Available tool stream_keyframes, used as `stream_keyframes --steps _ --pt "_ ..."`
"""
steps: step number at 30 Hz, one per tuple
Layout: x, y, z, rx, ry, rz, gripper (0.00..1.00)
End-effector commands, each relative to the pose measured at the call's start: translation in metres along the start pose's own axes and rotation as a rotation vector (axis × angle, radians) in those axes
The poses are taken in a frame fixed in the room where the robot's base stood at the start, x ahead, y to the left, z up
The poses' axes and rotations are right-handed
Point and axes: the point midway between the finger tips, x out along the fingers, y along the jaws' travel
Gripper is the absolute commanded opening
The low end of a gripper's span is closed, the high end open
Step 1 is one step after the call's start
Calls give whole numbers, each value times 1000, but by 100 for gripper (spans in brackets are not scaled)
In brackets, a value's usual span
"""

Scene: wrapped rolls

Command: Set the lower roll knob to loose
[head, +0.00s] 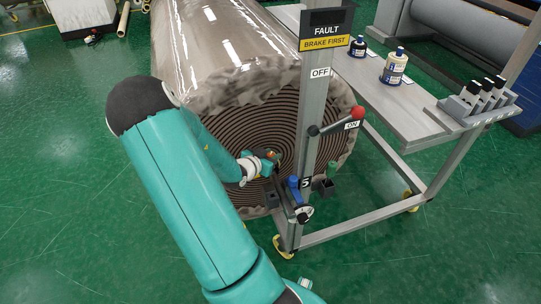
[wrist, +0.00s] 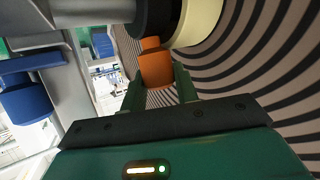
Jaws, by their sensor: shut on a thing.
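My gripper (head: 271,158) is at the striped end of the large roll, left of the grey post. In the wrist view its two green fingers (wrist: 158,80) are shut on an orange piece (wrist: 154,62). The orange piece meets a black collar beside a cream cylinder (wrist: 199,20). A small dial with a black knob (head: 303,214) sits low on the post, below the number 5, apart from my gripper. Its markings are too small to read, and I cannot tell its setting or whether it is the lower roll knob.
The wrapped roll (head: 215,45) stands behind the post (head: 312,110). A red-tipped lever (head: 340,121) sits by the ON label. A blue cylinder (head: 293,184) and a green one (head: 332,168) are close right of my gripper. Bottles (head: 394,67) stand on the bench (head: 385,105).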

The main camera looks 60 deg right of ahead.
Motion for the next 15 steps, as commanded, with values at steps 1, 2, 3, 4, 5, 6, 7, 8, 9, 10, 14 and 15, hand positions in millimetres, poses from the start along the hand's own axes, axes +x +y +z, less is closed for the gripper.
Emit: stream_keyframes --steps 1,2,3,4,5,6,7,8,9,10,14,15 --pt "0 0 0 -4 0 -6 7" --pt "0 0 0 -5 0 -11 7" --pt "0 0 0 -9 0 -19 7" --pt "0 0 0 -12 0 -26 7" --pt "0 0 0 -17 0 -35 7" --pt "0 0 0 -21 0 -48 7" --pt "0 0 0 -26 0 -59 7" --pt "0 0 0 -31 0 -72 7" --pt "0 1 0 -38 0 -89 7" --pt "0 1 0 -44 0 -104 7" --pt "0 1 0 -75 -1 -179 7" --pt "0 2 0 -86 0 -203 7"
